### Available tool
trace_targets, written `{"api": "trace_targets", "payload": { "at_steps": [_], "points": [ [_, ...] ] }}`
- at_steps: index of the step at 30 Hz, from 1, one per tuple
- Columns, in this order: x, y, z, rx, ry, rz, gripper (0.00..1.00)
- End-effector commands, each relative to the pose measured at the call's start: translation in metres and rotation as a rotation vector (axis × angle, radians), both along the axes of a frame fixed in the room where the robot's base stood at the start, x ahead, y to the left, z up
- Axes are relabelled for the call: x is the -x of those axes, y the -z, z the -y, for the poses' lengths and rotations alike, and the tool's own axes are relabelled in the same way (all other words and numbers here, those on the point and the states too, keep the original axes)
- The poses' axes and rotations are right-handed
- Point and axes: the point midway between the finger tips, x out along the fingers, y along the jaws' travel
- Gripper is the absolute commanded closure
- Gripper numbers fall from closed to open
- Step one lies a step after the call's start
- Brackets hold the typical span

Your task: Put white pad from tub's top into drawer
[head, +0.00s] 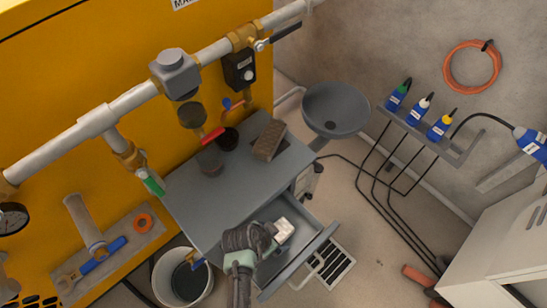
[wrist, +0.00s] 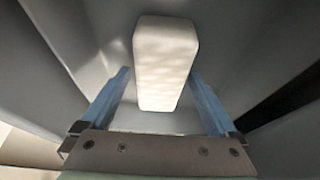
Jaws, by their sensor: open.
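A white pad (head: 284,229) is in the open grey drawer (head: 318,247), near its back end. In the wrist view the white pad (wrist: 163,62) is a long rounded block between my two fingers. My gripper (head: 272,236) reaches into the drawer from the front left. Its fingers (wrist: 160,80) are open, one on each side of the pad, with a visible gap on both sides. I cannot tell whether the pad's underside rests fully on the drawer floor. The grey top (head: 215,203) above the drawer has no white pad on it.
A brown block (head: 269,141) and dark round pieces stand on the grey top's back part. A white bucket (head: 162,283) stands left of the drawer. A grey bowl (head: 337,108) is at the back right. A floor grate (head: 333,268) lies right of the drawer.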

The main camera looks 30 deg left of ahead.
Motion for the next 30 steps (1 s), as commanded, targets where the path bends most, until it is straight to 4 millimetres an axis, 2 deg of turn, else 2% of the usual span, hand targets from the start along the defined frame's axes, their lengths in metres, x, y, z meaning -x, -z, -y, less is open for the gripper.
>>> {"api": "trace_targets", "payload": {
  "at_steps": [4, 7, 15, 21, 25, 30],
  "points": [
    [0.0, -0.003, 0.0, 0.0, 0.0, 0.0, 0.06],
    [0.003, -0.014, -0.001, -0.001, 0.0, 0.001, 0.06],
    [0.023, -0.068, -0.008, -0.001, 0.001, 0.001, 0.06],
    [0.036, -0.101, -0.013, -0.001, 0.0, 0.001, 0.06],
    [0.041, -0.111, -0.015, 0.0, 0.001, 0.0, 0.06],
    [0.043, -0.115, -0.016, 0.0, 0.001, 0.0, 0.06]
  ]
}}
